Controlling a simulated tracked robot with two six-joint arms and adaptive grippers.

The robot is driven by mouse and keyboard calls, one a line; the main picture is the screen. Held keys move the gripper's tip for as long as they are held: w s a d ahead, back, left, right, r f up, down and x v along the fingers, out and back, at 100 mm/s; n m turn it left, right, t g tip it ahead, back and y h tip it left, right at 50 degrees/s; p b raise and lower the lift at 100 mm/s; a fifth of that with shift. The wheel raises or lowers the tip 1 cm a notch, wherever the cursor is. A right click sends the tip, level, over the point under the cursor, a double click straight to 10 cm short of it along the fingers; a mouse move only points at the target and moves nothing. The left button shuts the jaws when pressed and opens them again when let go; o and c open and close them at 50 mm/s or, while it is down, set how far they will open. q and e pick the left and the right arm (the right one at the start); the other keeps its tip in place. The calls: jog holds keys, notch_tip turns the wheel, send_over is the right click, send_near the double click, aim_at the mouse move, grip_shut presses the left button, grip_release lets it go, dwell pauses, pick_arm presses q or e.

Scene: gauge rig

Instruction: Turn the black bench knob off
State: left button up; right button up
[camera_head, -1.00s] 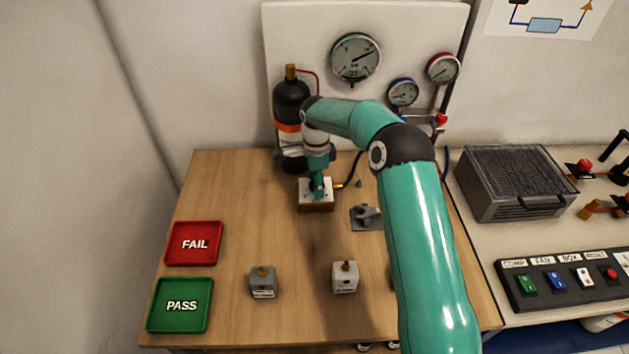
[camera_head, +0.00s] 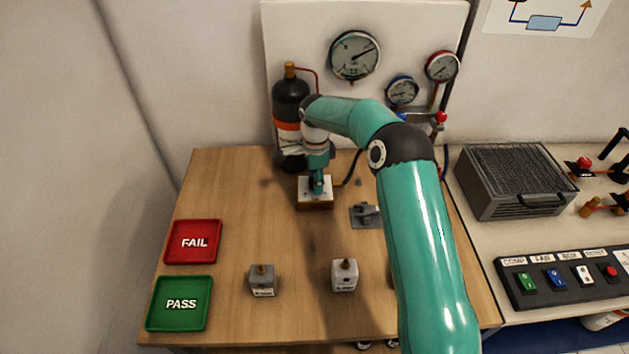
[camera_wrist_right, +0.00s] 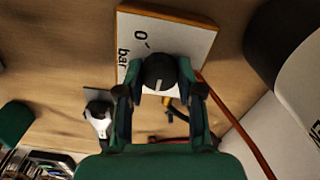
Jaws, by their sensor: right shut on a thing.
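The black bench knob (camera_wrist_right: 159,72) sits on a white-topped wooden block, with a pale pointer line on its top and the marks "0" and "bar" on the plate beside it. In the head view the block (camera_head: 315,206) stands on the wooden bench, and the knob is mostly hidden by my gripper. My right gripper (camera_head: 316,188) points down over the block. In the wrist view its two fingers (camera_wrist_right: 160,88) are on either side of the knob, shut on it. My left gripper is not in view.
A black bottle (camera_head: 290,100) stands close behind the gripper. A grey bracket (camera_head: 363,215) lies right of the block. Two small grey blocks (camera_head: 262,281) (camera_head: 344,275), a red FAIL tray (camera_head: 194,258) and a green PASS tray (camera_head: 180,325) are nearer. The large gauge (camera_head: 355,55) hangs behind.

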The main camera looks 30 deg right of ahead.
jog(key=n, duration=0.3)
jog(key=n+b, duration=0.1)
jog(key=shift+w+r+n, duration=0.15)
jog(key=shift+w+n, duration=0.1)
jog(key=shift+n, duration=0.05)
jog(key=n, duration=0.5)
jog(key=shift+d+r+n, duration=0.1)
jog(key=shift+n, duration=0.2)
jog(key=n, duration=0.5)
jog(key=shift+w, duration=0.1)
jog(key=n, duration=0.6)
jog(key=shift+n, duration=0.3)
jog(key=n, duration=1.1)
jog(key=shift+a+p, duration=0.2)
jog(key=shift+p, duration=0.15)
jog(key=n, duration=0.5)
jog(key=n+p, duration=0.1)
jog(key=n, duration=0.5)
